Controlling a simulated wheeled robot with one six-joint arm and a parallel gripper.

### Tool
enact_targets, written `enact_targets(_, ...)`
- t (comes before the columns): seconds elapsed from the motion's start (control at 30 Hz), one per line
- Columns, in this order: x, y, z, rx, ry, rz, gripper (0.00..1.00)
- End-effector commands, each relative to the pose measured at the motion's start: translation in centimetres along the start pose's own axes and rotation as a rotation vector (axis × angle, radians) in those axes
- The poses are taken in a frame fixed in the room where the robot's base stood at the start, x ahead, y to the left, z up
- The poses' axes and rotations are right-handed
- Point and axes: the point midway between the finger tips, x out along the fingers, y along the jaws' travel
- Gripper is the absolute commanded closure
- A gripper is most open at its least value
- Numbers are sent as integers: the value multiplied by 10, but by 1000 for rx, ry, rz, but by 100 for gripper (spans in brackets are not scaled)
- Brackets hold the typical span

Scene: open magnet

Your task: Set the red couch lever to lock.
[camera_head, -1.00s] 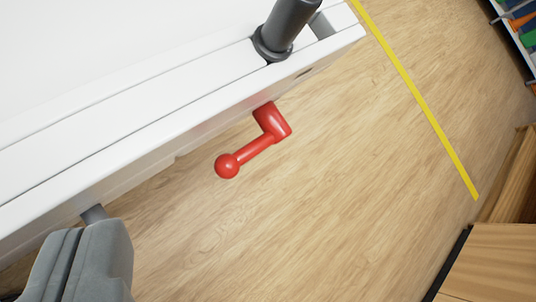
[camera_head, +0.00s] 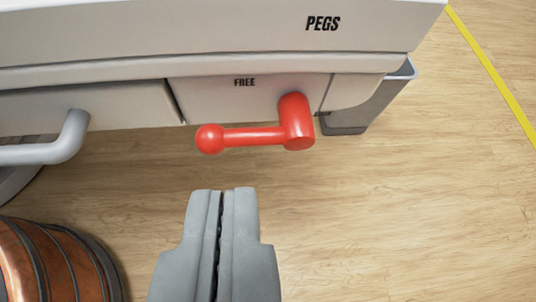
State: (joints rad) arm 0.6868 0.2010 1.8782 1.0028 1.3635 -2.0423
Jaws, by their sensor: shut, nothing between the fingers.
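The red couch lever (camera_head: 255,136) sticks out from the white couch's side panel (camera_head: 225,108). Its hub (camera_head: 297,122) is on the right and its ball knob (camera_head: 209,138) points left, so the arm lies about level. The word FREE (camera_head: 244,82) is printed on the panel above the lever's arm. No lock label shows. My gripper (camera_head: 222,192) is shut and empty, below the lever in the picture and apart from it, near the knob end.
A grey bar handle (camera_head: 60,145) juts from the panel at left. A copper-coloured drum (camera_head: 50,262) stands at lower left. A grey bin (camera_head: 372,105) hangs right of the lever, under the word PEGS (camera_head: 322,23). Wooden floor at right is clear, with a yellow line (camera_head: 490,68).

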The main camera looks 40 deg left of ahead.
Motion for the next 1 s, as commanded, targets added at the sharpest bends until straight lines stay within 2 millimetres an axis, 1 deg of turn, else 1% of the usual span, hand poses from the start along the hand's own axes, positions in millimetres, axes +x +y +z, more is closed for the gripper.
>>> enact_targets(0.37,-1,2,1,-5,6,-1,100)
enact_targets(0.53,7,1,1,-5,6,-2,100)
enact_targets(0.67,24,1,1,-4,6,-3,100)
enact_targets(1.0,84,1,0,-5,5,-3,100)
